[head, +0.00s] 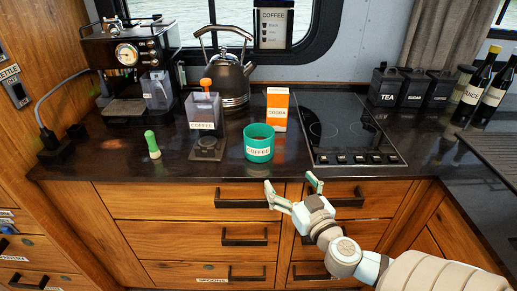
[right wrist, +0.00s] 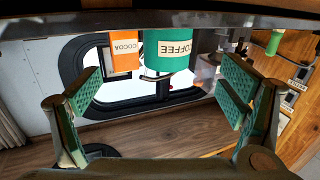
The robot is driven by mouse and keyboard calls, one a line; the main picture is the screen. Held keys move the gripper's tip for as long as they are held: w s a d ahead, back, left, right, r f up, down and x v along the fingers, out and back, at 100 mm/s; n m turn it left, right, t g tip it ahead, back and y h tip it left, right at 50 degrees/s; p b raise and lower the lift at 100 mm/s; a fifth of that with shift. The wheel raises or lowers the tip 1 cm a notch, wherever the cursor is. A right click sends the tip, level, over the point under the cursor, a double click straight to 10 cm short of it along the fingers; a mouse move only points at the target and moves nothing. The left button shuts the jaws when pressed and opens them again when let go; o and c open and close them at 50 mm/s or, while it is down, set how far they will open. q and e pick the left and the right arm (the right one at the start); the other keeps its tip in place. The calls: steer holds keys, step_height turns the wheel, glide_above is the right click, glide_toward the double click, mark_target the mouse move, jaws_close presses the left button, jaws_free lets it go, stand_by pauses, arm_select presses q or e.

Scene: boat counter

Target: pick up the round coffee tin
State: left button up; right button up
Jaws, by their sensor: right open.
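My left gripper is in neither view.
An orange cocoa box (head: 277,109) stands just behind the tin to the right. A kettle (head: 229,82) is behind. The hob (head: 345,125) lies to the right.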

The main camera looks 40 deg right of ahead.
mark_target(266, 150)
steer(key=shift+t+y, duration=0.3)
steer(key=shift+y, duration=0.1)
steer(key=x, duration=0.4)
steer(key=p+x, duration=0.1)
steer(key=x, duration=0.4)
steer(key=r+p+x, duration=0.1)
steer(key=x, duration=0.4)
steer(key=shift+w+a+r, duration=0.1)
steer(key=shift+w, duration=0.05)
steer(key=shift+w+n, duration=0.3)
steer(key=shift+w, duration=0.05)
steer(key=shift+s, duration=0.1)
steer(key=c, duration=1.4)
step_height(266, 150, up, 20)
steer(key=p, duration=0.6)
steer(key=shift+p, duration=0.3)
